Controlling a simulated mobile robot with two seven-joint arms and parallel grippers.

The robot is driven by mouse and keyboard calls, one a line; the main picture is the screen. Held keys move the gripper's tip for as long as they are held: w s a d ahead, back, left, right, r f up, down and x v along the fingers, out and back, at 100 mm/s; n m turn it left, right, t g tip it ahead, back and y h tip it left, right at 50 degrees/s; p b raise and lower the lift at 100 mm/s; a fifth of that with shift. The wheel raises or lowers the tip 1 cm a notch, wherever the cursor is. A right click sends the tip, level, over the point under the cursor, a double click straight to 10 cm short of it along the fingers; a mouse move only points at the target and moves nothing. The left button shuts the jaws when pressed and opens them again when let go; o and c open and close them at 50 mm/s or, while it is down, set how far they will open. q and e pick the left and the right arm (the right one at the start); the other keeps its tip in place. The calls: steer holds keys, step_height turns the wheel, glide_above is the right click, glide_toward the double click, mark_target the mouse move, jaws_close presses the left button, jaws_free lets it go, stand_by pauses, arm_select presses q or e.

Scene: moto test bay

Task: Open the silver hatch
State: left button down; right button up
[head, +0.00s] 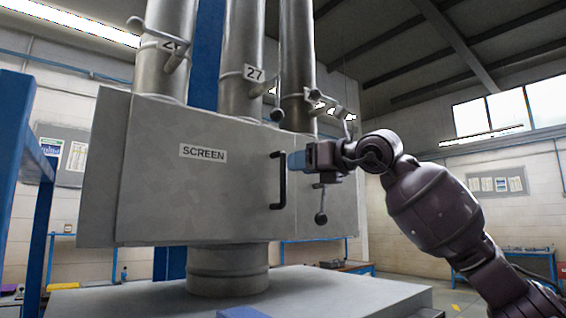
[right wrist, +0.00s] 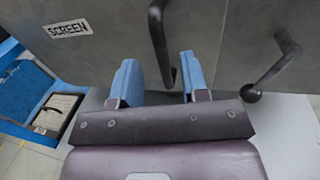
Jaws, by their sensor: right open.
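The silver hatch (head: 210,195) is the flat grey metal front marked SCREEN, and it looks shut. It also shows in the right wrist view (right wrist: 105,25). Its black upright bar handle (head: 282,190) is near its right edge. My right gripper (head: 291,161) is open at the handle, reaching in from the right. In the right wrist view, the lower end of the handle (right wrist: 158,40) shows between the two blue fingers (right wrist: 158,60), nearer the right one. I cannot tell whether they touch it. My left gripper is not in view.
A ball-ended lever (head: 321,217) hangs just right of the handle, close below my right gripper; it shows in the right wrist view (right wrist: 251,94). Steel pipes (head: 242,60) rise above the box. A pale tabletop (head: 340,293) lies below. A blue frame (head: 36,190) stands left.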

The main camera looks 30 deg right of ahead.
mark_target(283, 199)
steer(key=shift+p+x, duration=0.65)
steer(key=shift+x, duration=2.25)
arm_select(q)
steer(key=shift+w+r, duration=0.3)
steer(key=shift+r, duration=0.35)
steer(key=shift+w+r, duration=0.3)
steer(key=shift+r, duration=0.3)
arm_select(e)
steer(key=shift+f, duration=0.1)
steer(key=c, duration=0.6)
jaws_close()
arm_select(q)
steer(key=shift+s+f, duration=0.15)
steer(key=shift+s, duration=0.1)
